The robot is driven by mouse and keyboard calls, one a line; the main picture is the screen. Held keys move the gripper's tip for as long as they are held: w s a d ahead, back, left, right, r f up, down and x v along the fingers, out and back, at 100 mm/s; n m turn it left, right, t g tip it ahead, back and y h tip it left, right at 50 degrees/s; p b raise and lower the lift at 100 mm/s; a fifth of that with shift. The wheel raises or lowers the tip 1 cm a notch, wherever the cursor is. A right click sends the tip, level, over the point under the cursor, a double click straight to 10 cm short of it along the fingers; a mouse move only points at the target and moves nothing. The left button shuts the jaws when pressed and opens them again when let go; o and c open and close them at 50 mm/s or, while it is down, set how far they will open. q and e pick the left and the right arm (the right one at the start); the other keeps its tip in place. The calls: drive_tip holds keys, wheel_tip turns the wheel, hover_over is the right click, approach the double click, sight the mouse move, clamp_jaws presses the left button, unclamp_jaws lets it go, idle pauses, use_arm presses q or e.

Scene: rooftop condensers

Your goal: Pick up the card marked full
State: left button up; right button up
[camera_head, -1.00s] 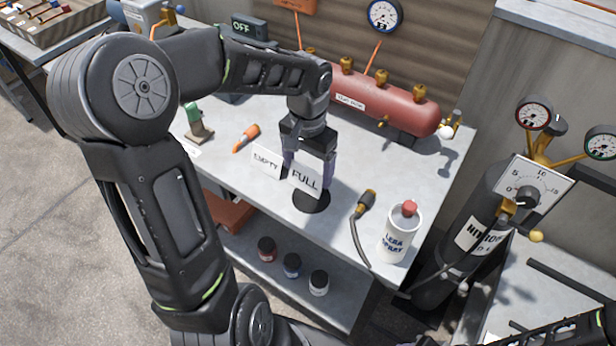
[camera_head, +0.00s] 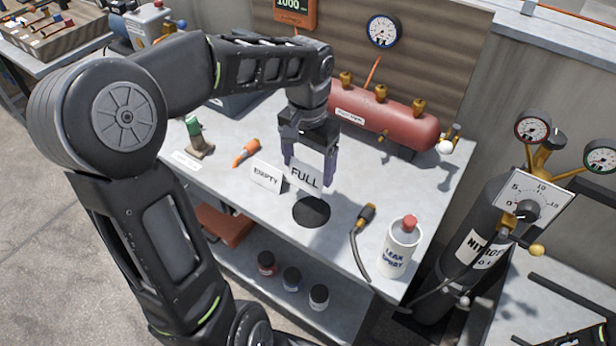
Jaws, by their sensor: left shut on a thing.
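The white card marked FULL (camera_head: 304,177) is held between the fingers of my left gripper (camera_head: 311,172), which points down from above. The card hangs over the bench just behind a round black disc (camera_head: 312,211) and appears raised off it. The card marked EMPTY (camera_head: 267,176) stands on the bench just left of it. My left gripper is shut on the FULL card.
A red tank (camera_head: 385,118) lies at the back of the bench. An orange-handled tool (camera_head: 246,153) lies left of the cards. Several small jars (camera_head: 291,279) sit on the lower shelf.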

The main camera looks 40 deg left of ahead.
sight(308, 165)
use_arm(q)
wheel_tip(308, 165, up, 4)
drive_tip(key=shift+r, duration=0.2)
drive_tip(key=shift+f, duration=0.1)
idle(0.5)
